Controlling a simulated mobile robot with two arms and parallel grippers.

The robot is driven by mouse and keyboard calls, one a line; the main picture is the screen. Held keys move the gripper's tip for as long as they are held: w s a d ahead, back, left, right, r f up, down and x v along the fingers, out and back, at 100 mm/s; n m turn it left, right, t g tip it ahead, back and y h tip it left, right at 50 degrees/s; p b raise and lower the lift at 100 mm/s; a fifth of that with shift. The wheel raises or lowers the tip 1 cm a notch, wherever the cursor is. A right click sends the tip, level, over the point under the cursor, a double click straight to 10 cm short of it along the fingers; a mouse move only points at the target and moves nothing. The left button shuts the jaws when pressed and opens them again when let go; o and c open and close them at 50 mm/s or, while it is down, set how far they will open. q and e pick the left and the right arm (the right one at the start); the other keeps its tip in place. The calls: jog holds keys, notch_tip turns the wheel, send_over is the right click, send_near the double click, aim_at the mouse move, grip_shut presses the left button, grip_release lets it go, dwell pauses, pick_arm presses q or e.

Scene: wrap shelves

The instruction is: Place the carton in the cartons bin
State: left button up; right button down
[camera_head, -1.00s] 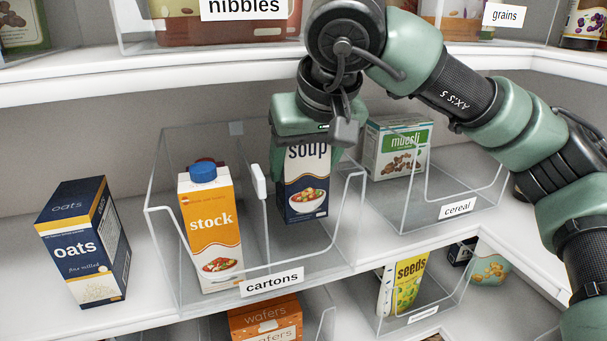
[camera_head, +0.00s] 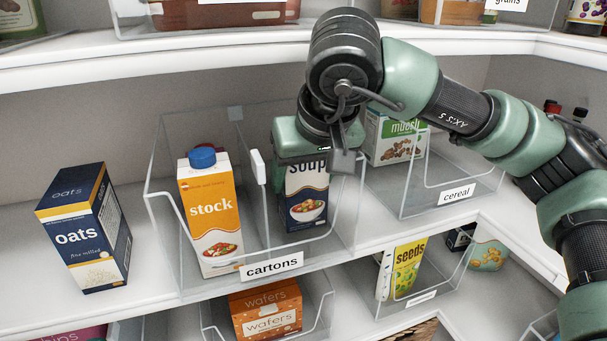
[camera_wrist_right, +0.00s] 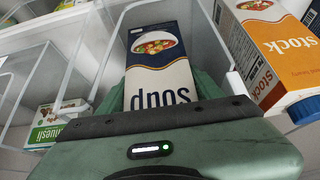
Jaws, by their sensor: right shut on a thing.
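The dark blue and white soup carton (camera_head: 306,208) is upright inside the right compartment of the clear cartons bin (camera_head: 353,205). My right gripper (camera_head: 318,160) is shut on its upper part from above. The right wrist view shows the carton's front face (camera_wrist_right: 158,75) close to the gripper, with the bin walls around it. I cannot tell whether its base touches the bin floor. My left gripper is not in view.
An orange and white stock carton (camera_head: 209,215) stands in the bin's left compartment, beyond a divider (camera_head: 259,168). An oats box (camera_head: 85,235) stands left of the bin. The cereal bin (camera_head: 415,200) with a muesli box (camera_head: 393,140) is at right. Another shelf is above.

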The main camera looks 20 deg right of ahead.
jog(key=c, duration=0.6)
grip_release()
jog(key=shift+o, duration=0.2)
jog(key=shift+r, duration=0.15)
jog(key=shift+r+p, duration=0.3)
jog(key=shift+p, duration=0.1)
jog(key=b+v, duration=0.2)
jog(key=v, duration=1)
jog(key=shift+r, duration=0.2)
jog(key=shift+s, duration=0.1)
